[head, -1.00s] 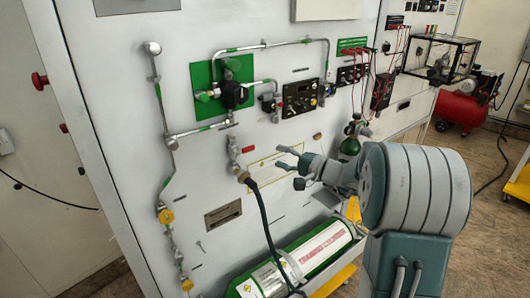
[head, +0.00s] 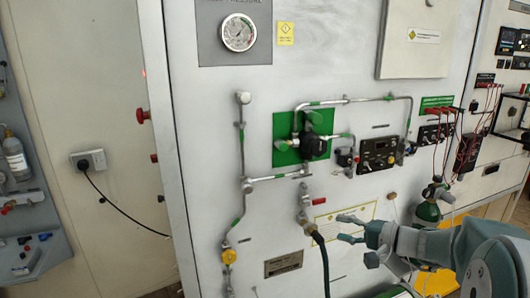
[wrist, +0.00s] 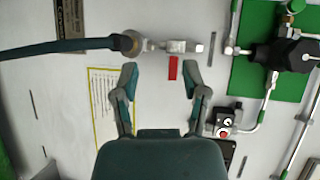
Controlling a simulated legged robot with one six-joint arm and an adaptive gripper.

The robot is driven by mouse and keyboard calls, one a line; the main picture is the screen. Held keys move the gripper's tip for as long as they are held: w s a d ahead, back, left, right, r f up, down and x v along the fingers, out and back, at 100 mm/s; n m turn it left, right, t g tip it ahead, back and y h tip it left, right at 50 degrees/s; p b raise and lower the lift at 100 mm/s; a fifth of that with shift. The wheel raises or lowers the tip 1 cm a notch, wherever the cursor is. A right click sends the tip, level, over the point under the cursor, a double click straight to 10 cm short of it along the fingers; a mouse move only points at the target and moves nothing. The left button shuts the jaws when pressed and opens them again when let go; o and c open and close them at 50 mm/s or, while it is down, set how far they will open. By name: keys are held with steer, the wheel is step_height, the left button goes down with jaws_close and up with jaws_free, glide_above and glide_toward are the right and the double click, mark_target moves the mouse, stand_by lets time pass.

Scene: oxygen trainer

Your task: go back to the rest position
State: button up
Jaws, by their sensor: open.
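My gripper (head: 347,229) is open and empty in front of the white panel, to the right of the hose fitting. In the wrist view my gripper (wrist: 160,85) has its two fingers spread, with the panel behind them. The valve with a red handle (head: 318,201) and the dark hose (head: 322,255) below it are on the panel, to the left of my fingers. In the wrist view the red handle (wrist: 173,68) shows beyond the fingertips, and the hose (wrist: 60,46) runs off to the left. I cannot tell the exact gap between fingers and panel.
Pipes and a black regulator on a green plate (head: 284,153) stand out from the panel above. A gauge (head: 238,33) is at the top. A small green cylinder (head: 428,212) stands to the right. A wall socket (head: 88,160) with a cable is at the left.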

steer(key=s+a+f+n+g+h, duration=0.1)
steer(key=s+a+n+g+h, duration=0.15)
steer(key=s+a, duration=0.35)
steer(key=s+a+n+g+h, duration=0.2)
steer(key=s+a+g, duration=0.25)
steer(key=s, duration=0.45)
steer(key=s+d+f+n+t+h, duration=0.1)
steer(key=s+d+n+t+h, duration=0.1)
steer(key=s+h, duration=0.5)
steer(key=shift+s+d+n+h, duration=0.35)
steer(key=shift+s+d+n, duration=0.5)
steer(key=shift+s, duration=1.4)
steer(key=shift+d, duration=0.1)
